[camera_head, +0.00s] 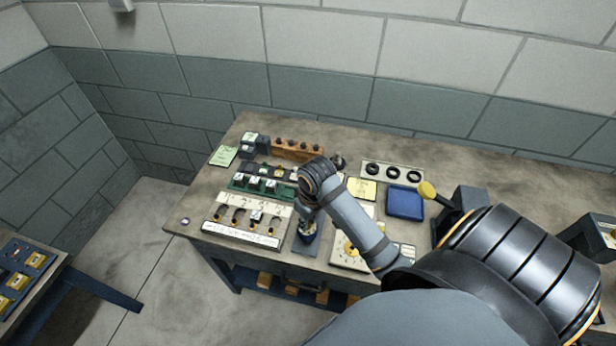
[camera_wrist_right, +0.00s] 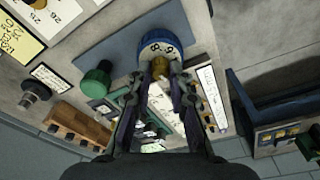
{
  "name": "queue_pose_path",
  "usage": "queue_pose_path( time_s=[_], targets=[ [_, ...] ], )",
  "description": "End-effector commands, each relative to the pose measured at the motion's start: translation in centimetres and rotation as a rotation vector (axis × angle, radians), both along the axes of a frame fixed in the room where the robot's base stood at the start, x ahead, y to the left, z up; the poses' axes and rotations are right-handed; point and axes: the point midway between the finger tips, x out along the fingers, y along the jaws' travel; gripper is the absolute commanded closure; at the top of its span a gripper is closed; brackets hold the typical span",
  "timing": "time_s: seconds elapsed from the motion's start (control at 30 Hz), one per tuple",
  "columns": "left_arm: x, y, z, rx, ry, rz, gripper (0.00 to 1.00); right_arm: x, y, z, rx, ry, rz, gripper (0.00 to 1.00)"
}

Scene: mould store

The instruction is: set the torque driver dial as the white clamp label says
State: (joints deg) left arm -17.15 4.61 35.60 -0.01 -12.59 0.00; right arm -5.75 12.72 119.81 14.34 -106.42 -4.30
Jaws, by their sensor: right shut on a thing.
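My right gripper (camera_head: 307,212) is over the front middle of the bench. In the wrist view its fingers (camera_wrist_right: 160,85) are closed on a small brass-coloured part at the dial's front. The dial (camera_wrist_right: 165,42) is a white numbered ring with a blue rim; an 8 and a 6 can be made out. It sits on a blue-grey plate (camera_wrist_right: 118,40), which shows below the gripper in the head view (camera_head: 305,244). A white strip with dark writing (camera_head: 240,235) lies along the bench's front left; its words are too small to read. My left gripper is out of view.
A green knob (camera_wrist_right: 97,80) stands beside the dial. Racks of small parts, a wooden block (camera_head: 297,150), a blue tray (camera_head: 405,203) and yellow notes (camera_head: 362,189) crowd the bench. Bare bench top (camera_head: 285,126) runs along the back.

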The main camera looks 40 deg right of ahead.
Motion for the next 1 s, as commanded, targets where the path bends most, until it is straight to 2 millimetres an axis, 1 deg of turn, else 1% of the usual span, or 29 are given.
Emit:
queue_pose_path(
  time_s=[0.1, 0.53, 0.67, 0.9, 1.0],
  targets=[
    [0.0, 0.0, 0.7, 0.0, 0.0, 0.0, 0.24, 0.0, 0.0, 0.2, 0.0, 0.001, 0.053, 1.0],
    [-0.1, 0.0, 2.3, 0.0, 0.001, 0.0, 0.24, 0.0, -0.1, 0.2, 0.001, 0.001, 0.301, 1.0],
    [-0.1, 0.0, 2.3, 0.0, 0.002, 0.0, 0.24, 0.0, -0.1, 0.0, 0.0, 0.0, 0.334, 1.0],
    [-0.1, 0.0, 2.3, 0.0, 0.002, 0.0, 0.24, 0.0, -0.1, 0.0, 0.0, 0.0, 0.336, 1.0],
    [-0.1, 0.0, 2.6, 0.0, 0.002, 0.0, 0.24, 0.0, -0.1, 0.1, -0.001, 0.001, 0.362, 1.0]
  ],
)
